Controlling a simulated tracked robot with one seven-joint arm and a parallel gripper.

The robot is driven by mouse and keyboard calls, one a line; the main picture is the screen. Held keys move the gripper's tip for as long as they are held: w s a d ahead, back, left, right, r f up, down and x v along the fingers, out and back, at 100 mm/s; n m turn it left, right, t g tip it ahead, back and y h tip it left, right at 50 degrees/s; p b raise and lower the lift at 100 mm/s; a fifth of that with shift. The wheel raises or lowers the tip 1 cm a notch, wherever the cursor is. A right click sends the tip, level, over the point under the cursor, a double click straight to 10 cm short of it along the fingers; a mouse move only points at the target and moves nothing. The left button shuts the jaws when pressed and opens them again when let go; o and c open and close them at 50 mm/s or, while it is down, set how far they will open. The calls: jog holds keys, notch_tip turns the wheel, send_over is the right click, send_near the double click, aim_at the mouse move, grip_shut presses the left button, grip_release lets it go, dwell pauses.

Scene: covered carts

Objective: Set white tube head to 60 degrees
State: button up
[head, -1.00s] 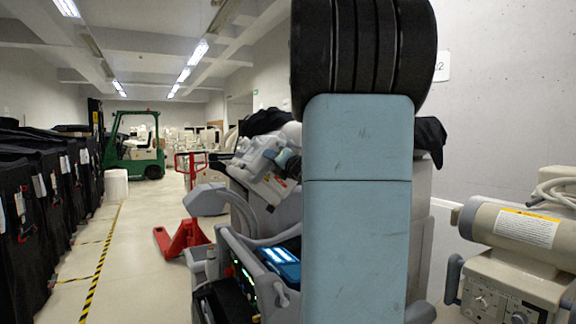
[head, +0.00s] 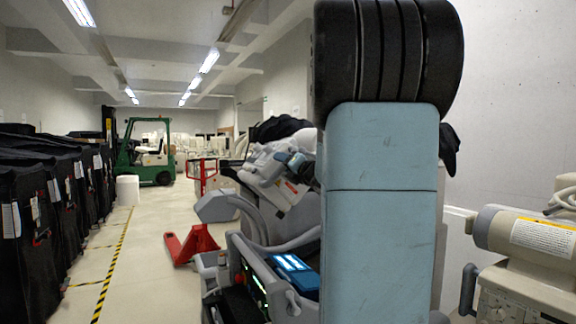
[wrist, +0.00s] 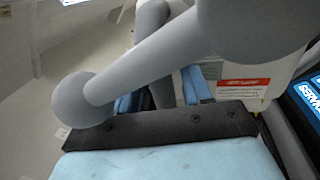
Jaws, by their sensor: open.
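The white tube head (head: 270,164) with a red-and-white label is on a grey mobile unit, left of my large blue arm link in the head view. It also shows at the right in the wrist view (wrist: 222,97), partly hidden by thick grey tubular bars (wrist: 150,65). My gripper (wrist: 158,97) is open, its blue fingers apart with a dark grey part showing between them. In the head view my gripper (head: 298,166) is small and close against the tube head; contact cannot be told. The head's angle cannot be read.
A lit blue screen (head: 293,272) is on the unit below the head. A cream tube housing (head: 535,236) with a yellow label stands at the right. A red pallet jack (head: 192,244), green forklift (head: 146,152) and black covered carts (head: 30,215) are leftward. The aisle floor is open.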

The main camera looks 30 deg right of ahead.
jog(key=shift+s, duration=0.1)
jog(key=s+f, duration=0.2)
jog(key=s, duration=1.1)
jog(key=shift+s, duration=0.2)
jog(key=shift+d, duration=0.1)
